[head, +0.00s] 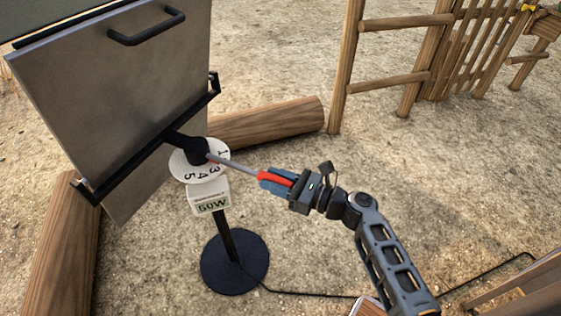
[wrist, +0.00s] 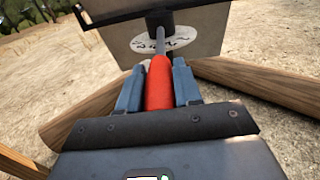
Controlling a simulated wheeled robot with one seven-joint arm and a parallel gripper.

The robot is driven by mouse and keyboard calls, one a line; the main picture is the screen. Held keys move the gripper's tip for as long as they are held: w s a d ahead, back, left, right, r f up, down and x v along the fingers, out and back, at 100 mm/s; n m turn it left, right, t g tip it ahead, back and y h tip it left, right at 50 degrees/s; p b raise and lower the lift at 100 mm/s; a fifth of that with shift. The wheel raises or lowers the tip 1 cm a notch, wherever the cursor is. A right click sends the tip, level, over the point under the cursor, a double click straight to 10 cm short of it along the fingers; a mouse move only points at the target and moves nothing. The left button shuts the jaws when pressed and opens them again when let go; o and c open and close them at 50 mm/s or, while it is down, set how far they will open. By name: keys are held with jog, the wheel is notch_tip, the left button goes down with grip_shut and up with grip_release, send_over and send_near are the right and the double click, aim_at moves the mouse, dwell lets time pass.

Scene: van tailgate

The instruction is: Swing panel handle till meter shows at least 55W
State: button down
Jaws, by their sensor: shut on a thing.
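The panel (head: 120,90) is a large grey tilted plate held in a black frame on a stand with a round black base (head: 235,262). A numbered white dial (head: 185,168) sits at its pivot. Below the dial the meter (head: 209,206) reads 60W. The handle is a grey rod (head: 238,165) with a red grip, coming out from the pivot. My gripper (head: 275,182) is shut around the red grip (wrist: 159,85), with a blue finger on each side in the wrist view. The dial also shows in the wrist view (wrist: 145,43), partly behind the rod.
Logs lie on the sandy ground behind (head: 265,122) and at the left (head: 65,240) of the stand. A wooden ladder frame (head: 390,80) stands at the back right. A black cable (head: 310,294) runs from the base to the right. Open ground lies right of the stand.

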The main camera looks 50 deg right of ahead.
jog(key=a+m+h+b, duration=0.1)
jog(key=a+m+h, duration=0.2)
jog(key=a, duration=0.3)
jog(key=shift+s+r+h, duration=0.15)
jog(key=shift+s+h, duration=0.05)
jog(key=shift+h, duration=0.6)
jog(key=shift+a, duration=0.1)
jog(key=c, duration=0.8)
grip_release()
jog(key=shift+s+a+b, duration=0.15)
jog(key=shift+s+b, duration=0.2)
jog(key=shift+s, duration=1.6)
jog(key=shift+s+a+b, duration=0.1)
jog(key=shift+s+b, duration=0.2)
jog(key=shift+s, duration=1.65)
jog(key=shift+a, duration=0.1)
